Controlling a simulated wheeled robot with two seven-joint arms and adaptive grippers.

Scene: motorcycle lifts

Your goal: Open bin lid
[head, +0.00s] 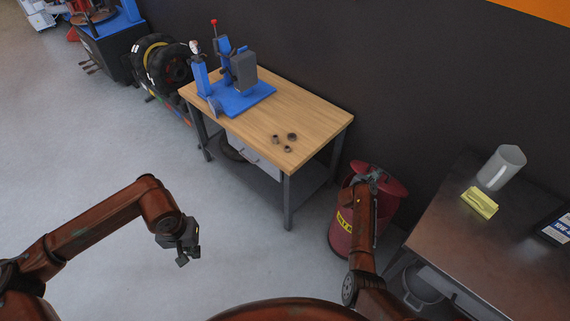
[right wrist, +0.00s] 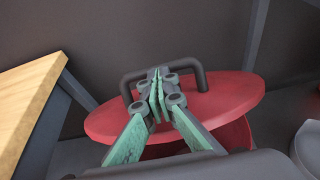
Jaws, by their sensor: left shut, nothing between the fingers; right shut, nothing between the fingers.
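A red round bin (head: 342,238) with a yellow label stands on the floor between the wooden bench and the dark table. Its red lid (head: 394,185) lies over its top; the lid also fills the middle of the right wrist view (right wrist: 235,105). A dark bar handle (right wrist: 203,78) rises from the lid. My right gripper (head: 373,177) is at the lid, and in the right wrist view its shut fingers (right wrist: 157,92) overlap the handle with nothing between them. Contact with the handle is unclear. My left gripper (head: 183,257) is shut and empty over bare floor.
The wooden bench (head: 315,112) bears a blue press (head: 240,95) and several small dark parts. A dark wall stands behind the bin.

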